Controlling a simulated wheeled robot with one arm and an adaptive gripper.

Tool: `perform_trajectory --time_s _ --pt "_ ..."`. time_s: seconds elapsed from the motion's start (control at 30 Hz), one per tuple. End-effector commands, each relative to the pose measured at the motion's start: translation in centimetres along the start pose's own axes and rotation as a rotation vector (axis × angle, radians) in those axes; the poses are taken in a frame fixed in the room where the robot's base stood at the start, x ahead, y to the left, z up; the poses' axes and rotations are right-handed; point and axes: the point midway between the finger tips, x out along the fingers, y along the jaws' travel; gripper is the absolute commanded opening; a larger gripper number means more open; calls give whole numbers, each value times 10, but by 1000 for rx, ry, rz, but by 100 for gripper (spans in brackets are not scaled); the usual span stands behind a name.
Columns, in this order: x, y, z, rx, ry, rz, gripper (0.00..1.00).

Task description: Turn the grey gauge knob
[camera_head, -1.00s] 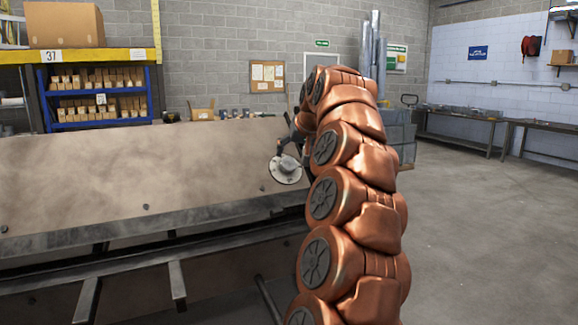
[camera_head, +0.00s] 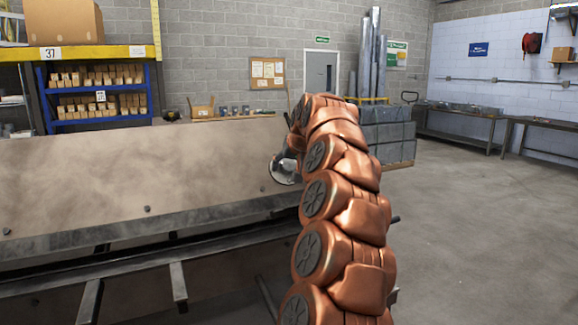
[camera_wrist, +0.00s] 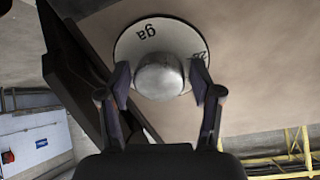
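The grey gauge knob (camera_wrist: 158,76) is a rounded metal dome in the middle of a white round dial (camera_wrist: 130,43) with dark lettering, mounted on the brown metal panel. My gripper (camera_wrist: 160,82) is open in the wrist view, with one finger on each side of the knob. A gap seems to show between the knob and the fingers; whether either one touches cannot be told. In the head view the dial (camera_head: 285,170) is partly hidden behind my gripper and arm.
The long brown panel (camera_head: 140,165) of the machine fills the left of the head view, with a steel ledge below it. Stacked ducts (camera_head: 390,138) and benches (camera_head: 470,125) stand behind at the right. The floor on the right is clear.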

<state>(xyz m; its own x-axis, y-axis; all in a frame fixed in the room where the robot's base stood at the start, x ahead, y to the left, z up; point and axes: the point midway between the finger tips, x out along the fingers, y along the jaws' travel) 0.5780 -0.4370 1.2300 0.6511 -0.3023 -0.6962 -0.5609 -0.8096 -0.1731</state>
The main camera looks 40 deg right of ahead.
Motion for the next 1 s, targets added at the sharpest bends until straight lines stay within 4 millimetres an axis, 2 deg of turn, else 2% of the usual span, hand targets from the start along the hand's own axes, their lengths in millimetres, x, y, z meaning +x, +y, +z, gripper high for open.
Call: perform_trajectory --time_s 0.07,0.43,0.77,1.0 --pt "0 0 0 0 0 0 52" --pt "0 0 0 0 0 0 14" --pt "0 0 0 -54 4 -2 14" --pt "-1 0 -1 -207 15 -6 14"
